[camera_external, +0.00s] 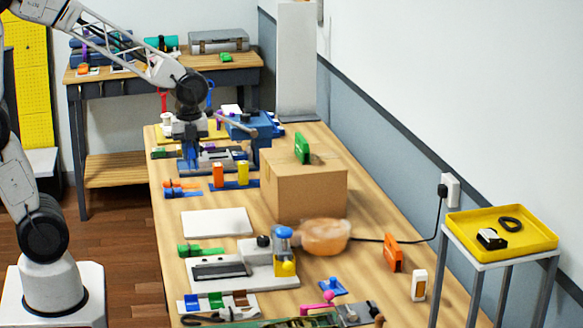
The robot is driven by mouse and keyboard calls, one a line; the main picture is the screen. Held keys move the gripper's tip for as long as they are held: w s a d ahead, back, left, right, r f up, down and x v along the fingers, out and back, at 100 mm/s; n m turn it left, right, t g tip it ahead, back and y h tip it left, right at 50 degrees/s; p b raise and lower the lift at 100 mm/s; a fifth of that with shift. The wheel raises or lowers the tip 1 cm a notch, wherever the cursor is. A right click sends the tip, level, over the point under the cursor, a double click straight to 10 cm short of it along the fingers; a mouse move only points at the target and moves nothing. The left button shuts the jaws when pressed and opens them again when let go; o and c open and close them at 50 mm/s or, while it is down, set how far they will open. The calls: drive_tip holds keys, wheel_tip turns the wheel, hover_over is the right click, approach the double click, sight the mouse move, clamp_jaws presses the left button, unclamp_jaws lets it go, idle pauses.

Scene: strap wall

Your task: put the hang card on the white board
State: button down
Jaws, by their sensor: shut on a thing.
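My gripper (189,160) points down over the far left part of the table, among small blue and grey fixtures. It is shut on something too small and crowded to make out. I cannot tell which thing is the hang card. A flat white board (217,222) lies on the table in front of the gripper, bare on top. A tall white panel (296,65) stands upright at the table's far end; I cannot tell which of the two is the task's white board.
A cardboard box (305,190) with a green piece (302,148) on top stands right of the gripper. An orange and a yellow block (243,173) stand nearby. A yellow tray (465,243) is at right.

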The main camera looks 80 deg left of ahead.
drive_tip(key=s+d+f, duration=0.3)
drive_tip(key=s+d, duration=0.1)
drive_tip(key=s, duration=0.6)
wheel_tip(320, 180, down, 9)
drive_tip(key=shift+a, duration=0.15)
idle(0.4)
hover_over(215, 221)
drive_tip(key=shift+f, duration=0.65)
idle(0.4)
drive_tip(key=shift+f, duration=0.1)
drive_tip(key=shift+f, duration=1.7)
drive_tip(key=shift+f, duration=0.1)
